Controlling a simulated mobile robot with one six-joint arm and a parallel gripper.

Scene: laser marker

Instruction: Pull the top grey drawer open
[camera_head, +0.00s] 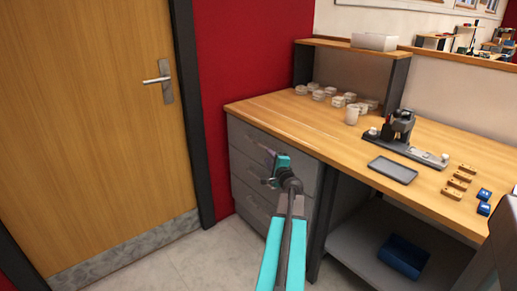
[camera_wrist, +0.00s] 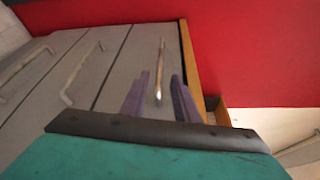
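The grey drawer unit stands under the left end of the wooden workbench. Its top drawer (camera_head: 241,133) looks shut, with its front flush with the drawers below. In the wrist view the top drawer's bar handle (camera_wrist: 161,58) runs between the two purple fingers of my gripper (camera_wrist: 159,80). A gap shows on each side of the handle, so the fingers look open around it and not closed on it. In the head view my gripper (camera_head: 267,156) is in front of the top drawer, and my arm hides part of the drawer fronts.
The workbench top (camera_head: 290,123) overhangs just above the top drawer. White cups, a grey tray (camera_head: 392,170) and a marking device (camera_head: 402,128) stand on it. A wooden door (camera_head: 90,130) is at left. Grey floor is free in front of the drawers.

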